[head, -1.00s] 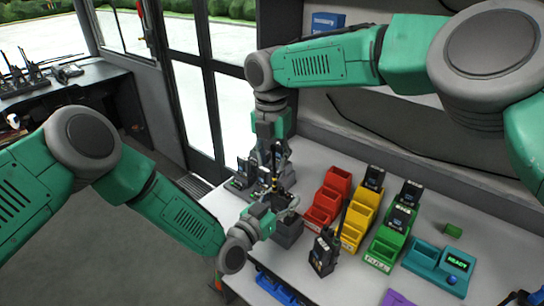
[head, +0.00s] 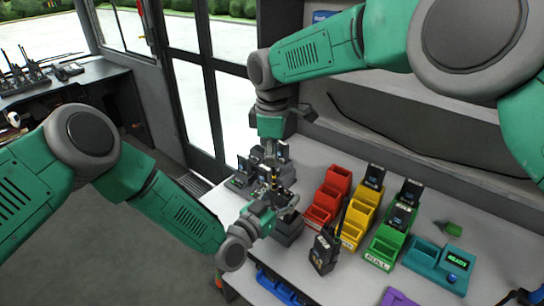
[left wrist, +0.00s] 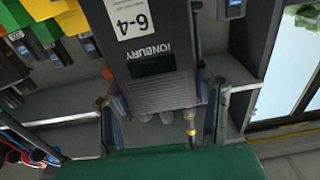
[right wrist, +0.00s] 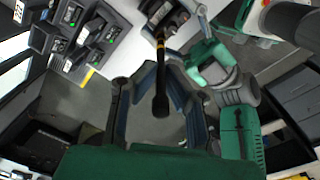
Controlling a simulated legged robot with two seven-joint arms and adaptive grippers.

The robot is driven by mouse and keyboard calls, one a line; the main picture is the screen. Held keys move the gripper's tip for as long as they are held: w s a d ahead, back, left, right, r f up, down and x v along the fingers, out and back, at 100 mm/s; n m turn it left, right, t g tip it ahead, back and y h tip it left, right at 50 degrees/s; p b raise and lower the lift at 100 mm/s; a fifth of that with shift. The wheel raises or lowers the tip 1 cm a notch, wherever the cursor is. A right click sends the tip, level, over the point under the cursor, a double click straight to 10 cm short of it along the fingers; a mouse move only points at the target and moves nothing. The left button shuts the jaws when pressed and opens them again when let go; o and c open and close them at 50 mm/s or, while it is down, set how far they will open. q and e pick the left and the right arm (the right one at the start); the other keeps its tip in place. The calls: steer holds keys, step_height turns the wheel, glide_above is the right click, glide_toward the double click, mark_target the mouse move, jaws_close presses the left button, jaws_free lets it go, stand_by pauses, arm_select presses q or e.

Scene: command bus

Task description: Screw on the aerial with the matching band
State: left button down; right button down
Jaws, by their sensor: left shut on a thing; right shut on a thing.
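My left gripper (head: 280,202) is shut on a dark handheld radio, marked IONBURY 6-4 in the left wrist view (left wrist: 158,65), at the left end of the worktop. My right gripper (head: 270,152) is directly above it, pointing down. It is shut on a black aerial with a yellow band, seen between its fingers in the right wrist view (right wrist: 160,95). The aerial's banded end is at the radio's top, beside the knobs, in the left wrist view (left wrist: 190,122). I cannot tell how far it is threaded in.
Red (head: 327,198), yellow (head: 360,215) and green (head: 385,243) bins stand on the worktop, some holding radios. Another radio with an aerial (head: 323,252) stands in front. A teal unit with a display (head: 440,262) is at the right. A small green piece (head: 449,227) lies behind it.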

steer(key=m, duration=0.4)
steer(key=shift+w+a+r+m, duration=0.1)
steer(key=shift+a+m, duration=0.2)
steer(key=shift+m, duration=0.1)
steer(key=c, duration=1.7)
jaws_free()
steer(key=shift+d, duration=0.1)
steer(key=shift+r, duration=2.2)
steer(key=shift+o, duration=0.6)
